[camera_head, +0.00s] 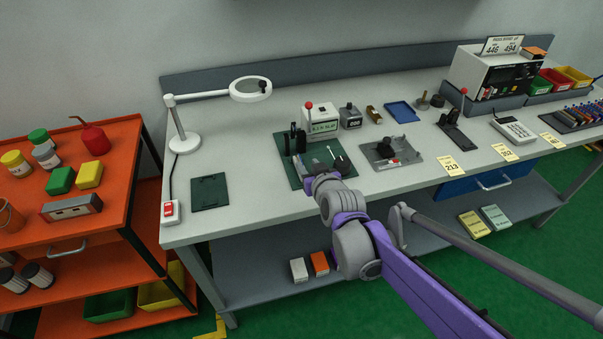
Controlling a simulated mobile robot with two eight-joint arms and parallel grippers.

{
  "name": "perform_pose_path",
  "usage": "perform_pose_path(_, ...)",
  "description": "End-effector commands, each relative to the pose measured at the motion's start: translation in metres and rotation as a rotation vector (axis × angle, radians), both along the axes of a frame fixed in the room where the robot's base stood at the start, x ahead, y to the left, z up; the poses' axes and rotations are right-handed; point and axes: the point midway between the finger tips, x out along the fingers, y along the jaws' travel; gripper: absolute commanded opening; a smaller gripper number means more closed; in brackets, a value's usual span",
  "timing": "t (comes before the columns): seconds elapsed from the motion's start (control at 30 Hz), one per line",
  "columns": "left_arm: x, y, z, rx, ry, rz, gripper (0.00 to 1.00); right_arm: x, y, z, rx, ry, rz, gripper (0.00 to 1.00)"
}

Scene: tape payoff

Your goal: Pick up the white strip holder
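My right arm reaches in from the lower right, and my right gripper (316,172) is over the near part of a dark green mat (283,163) on the grey bench. Its fingers are small and partly hidden by the wrist, so I cannot tell whether they are open or shut. A small white piece (341,161) shows on the mat just beyond and right of the gripper; it may be the white strip holder, but it is too small to be sure. Black upright parts (295,140) stand at the mat's back left. My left gripper is not in view.
A white box with a red-knobbed lever (321,124) stands behind the mat. A grey plate fixture (386,153) lies to its right. A magnifier lamp (186,142) and a dark flat pad (209,191) are at left. An orange cart (120,175) stands beside the bench.

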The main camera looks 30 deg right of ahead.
Motion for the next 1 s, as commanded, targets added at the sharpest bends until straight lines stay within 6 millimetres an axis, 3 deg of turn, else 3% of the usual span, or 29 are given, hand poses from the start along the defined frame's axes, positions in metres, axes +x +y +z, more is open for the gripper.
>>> perform_pose_path(0.33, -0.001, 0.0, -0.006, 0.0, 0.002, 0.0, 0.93, 0.04, -0.011, -0.016, -0.003, -0.006, -0.003, 0.4)
perform_pose_path(0.63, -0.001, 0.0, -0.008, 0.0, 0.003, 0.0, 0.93, 0.059, -0.015, -0.027, -0.002, -0.006, -0.002, 0.4)
perform_pose_path(1.0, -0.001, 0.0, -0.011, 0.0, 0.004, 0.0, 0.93, 0.095, -0.022, -0.046, -0.002, -0.006, -0.003, 0.4)
